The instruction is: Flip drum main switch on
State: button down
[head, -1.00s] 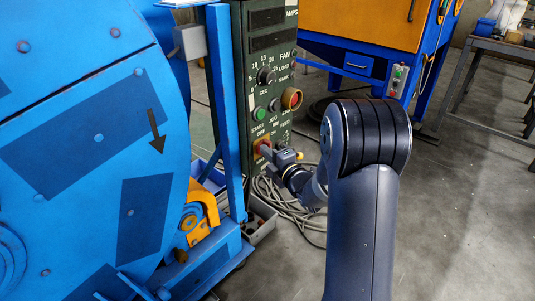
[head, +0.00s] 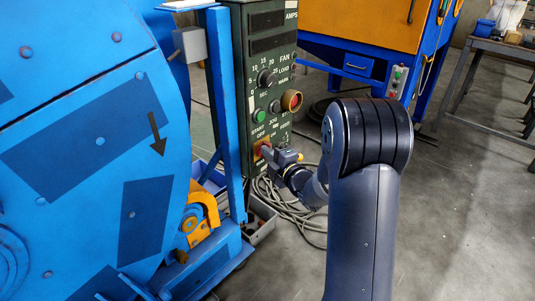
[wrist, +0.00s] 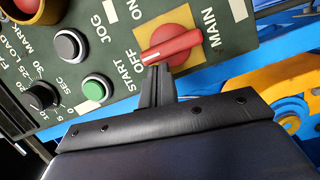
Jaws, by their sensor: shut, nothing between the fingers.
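The main switch is a red rotary handle on a yellow plate (wrist: 172,45), with MAIN, OFF and ON lettered around it. The handle lies slanted, with one end toward the OFF lettering. It also shows low on the green control panel in the head view, partly covered by my gripper (head: 268,152). In the wrist view my gripper (wrist: 157,82) is shut and empty. Its fingertips are right by the handle's OFF-side end; I cannot tell whether they touch it.
Beside the switch are a green button (wrist: 95,88), a dark button (wrist: 70,45) and a black knob (wrist: 40,96). A blue post (head: 227,110) and the blue drum machine (head: 140,220) stand left of the panel.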

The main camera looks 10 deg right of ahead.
jog(key=shift+w+d+r+m+p, duration=0.15)
jog(key=shift+r+m+p, duration=0.1)
jog(key=shift+m+p, duration=0.35)
jog(key=shift+w+d+r+m+g+p, duration=0.15)
jog(key=shift+m+g+p, duration=0.15)
jog(key=shift+m, duration=0.2)
jog(key=shift+s+d+r+m+g+p, duration=0.1)
jog(key=shift+m+g+p, duration=0.1)
jog(key=shift+m+p, duration=0.25)
jog(key=m+p, duration=0.2)
jog(key=p, duration=0.1)
jog(key=w+d+m+g+p, duration=0.1)
jog(key=m+p, duration=0.1)
jog(key=shift+r, duration=0.3)
jog(key=m+p, duration=0.1)
jog(key=p, duration=0.1)
jog(key=d+m+g+y+p, duration=0.1)
jog(key=m+p, duration=0.1)
jog(key=w+m+p, duration=0.1)
jog(key=p, duration=0.1)
jog(key=shift+d+f+m+g+y, duration=0.25)
jog(key=shift+f+m+g+y, duration=0.05)
jog(key=shift+m, duration=0.05)
jog(key=shift+w+d+f, duration=0.2)
jog(key=shift+d, duration=0.05)
dwell(0.5)
